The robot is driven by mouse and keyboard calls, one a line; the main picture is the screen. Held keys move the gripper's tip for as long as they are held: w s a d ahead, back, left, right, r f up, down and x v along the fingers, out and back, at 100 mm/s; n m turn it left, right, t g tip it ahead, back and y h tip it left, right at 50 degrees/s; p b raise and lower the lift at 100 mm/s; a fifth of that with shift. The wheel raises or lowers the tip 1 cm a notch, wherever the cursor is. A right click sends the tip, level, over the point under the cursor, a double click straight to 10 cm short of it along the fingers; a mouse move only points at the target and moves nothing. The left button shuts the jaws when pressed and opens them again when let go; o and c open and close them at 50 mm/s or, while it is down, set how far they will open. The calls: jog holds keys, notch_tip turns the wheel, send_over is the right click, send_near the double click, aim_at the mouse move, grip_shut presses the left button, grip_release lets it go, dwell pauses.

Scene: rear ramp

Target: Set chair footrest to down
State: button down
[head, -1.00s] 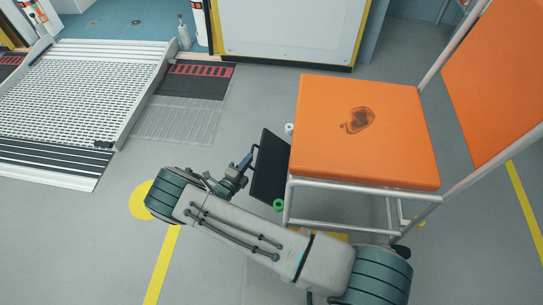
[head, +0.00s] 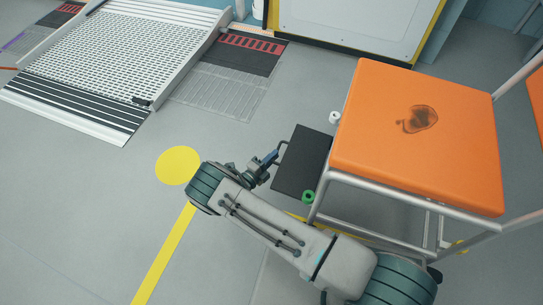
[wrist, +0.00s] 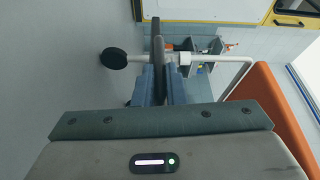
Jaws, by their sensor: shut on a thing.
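The chair has an orange seat (head: 420,130) with a dark stain and a pale metal frame; it stands at the right of the head view. Its footrest (head: 303,160) is a black plate out from the seat's left side, seen broad-faced and looking close to level. A thin dark handle (head: 281,153) sits on the plate's outer edge. My gripper (head: 272,157) is at that handle, left of the plate. In the wrist view the blue fingers (wrist: 159,72) are closed around a dark bar (wrist: 158,48), seen edge-on. The seat's orange side (wrist: 272,105) shows at right there.
A green knob (head: 308,197) and a white knob (head: 335,117) sit at the plate's sides. A perforated ramp (head: 115,60) lies at the upper left, and a white panel (head: 360,25) stands behind.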

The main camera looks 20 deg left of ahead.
jog(key=shift+s+d+f, duration=0.1)
jog(key=shift+d+f, duration=0.35)
jog(key=shift+f, duration=0.15)
jog(key=c, duration=1.8)
grip_release()
jog(key=shift+f, duration=0.1)
jog(key=shift+o, duration=0.2)
jog(key=shift+a, duration=0.15)
jog(key=shift+a, duration=0.15)
jog(key=p+v, duration=0.3)
jog(key=v, duration=1)
jog(key=shift+s+r, duration=0.2)
jog(key=shift+r, duration=0.15)
